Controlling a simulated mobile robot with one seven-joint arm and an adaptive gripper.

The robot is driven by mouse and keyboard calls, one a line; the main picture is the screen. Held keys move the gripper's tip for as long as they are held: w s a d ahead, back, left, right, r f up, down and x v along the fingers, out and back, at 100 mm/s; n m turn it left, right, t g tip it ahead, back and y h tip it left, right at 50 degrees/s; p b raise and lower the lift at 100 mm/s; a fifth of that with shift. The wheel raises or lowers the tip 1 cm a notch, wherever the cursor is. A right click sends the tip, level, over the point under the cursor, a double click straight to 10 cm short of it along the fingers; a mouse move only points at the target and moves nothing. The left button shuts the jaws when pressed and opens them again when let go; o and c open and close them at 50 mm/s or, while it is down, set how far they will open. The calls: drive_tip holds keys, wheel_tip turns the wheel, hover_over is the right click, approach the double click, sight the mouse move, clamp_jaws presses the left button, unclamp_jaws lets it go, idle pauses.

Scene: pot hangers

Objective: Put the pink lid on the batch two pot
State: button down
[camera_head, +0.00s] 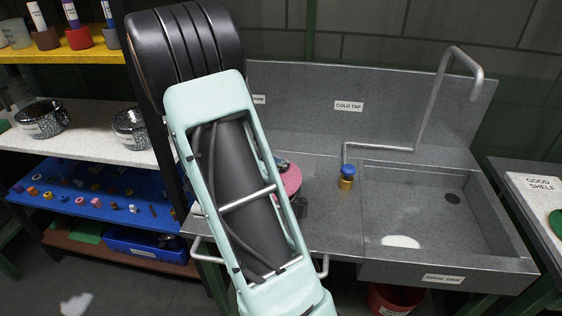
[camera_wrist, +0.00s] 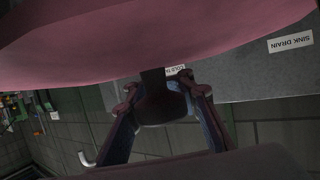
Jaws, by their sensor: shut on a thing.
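The pink lid (camera_head: 291,182) shows only in part in the head view, behind my arm and above the grey counter left of the sink. In the wrist view the pink lid (camera_wrist: 150,35) fills the top of the picture. My gripper (camera_wrist: 160,98) is shut on the lid's dark knob (camera_wrist: 158,110). In the head view my arm mostly hides the gripper. Two dark speckled pots, one at the left (camera_head: 42,120) and one nearer my arm (camera_head: 128,130), stand on the white shelf. Their labels are too small to read, so I cannot tell which is batch two.
A brass and blue tap (camera_head: 347,177) and a tall bent pipe (camera_head: 430,95) stand by the sink basin (camera_head: 425,210). A blue shelf (camera_head: 75,200) holds many small coloured parts. A dark rack post (camera_head: 150,110) stands between the shelves and the counter.

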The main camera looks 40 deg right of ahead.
drive_tip(key=shift+f, duration=0.55)
drive_tip(key=c, duration=1.6)
unclamp_jaws()
drive_tip(key=shift+r, duration=0.1)
drive_tip(key=shift+r, duration=0.35)
drive_tip(key=v, duration=1.2)
drive_tip(key=shift+r+p, duration=0.2)
drive_tip(key=shift+p, duration=0.15)
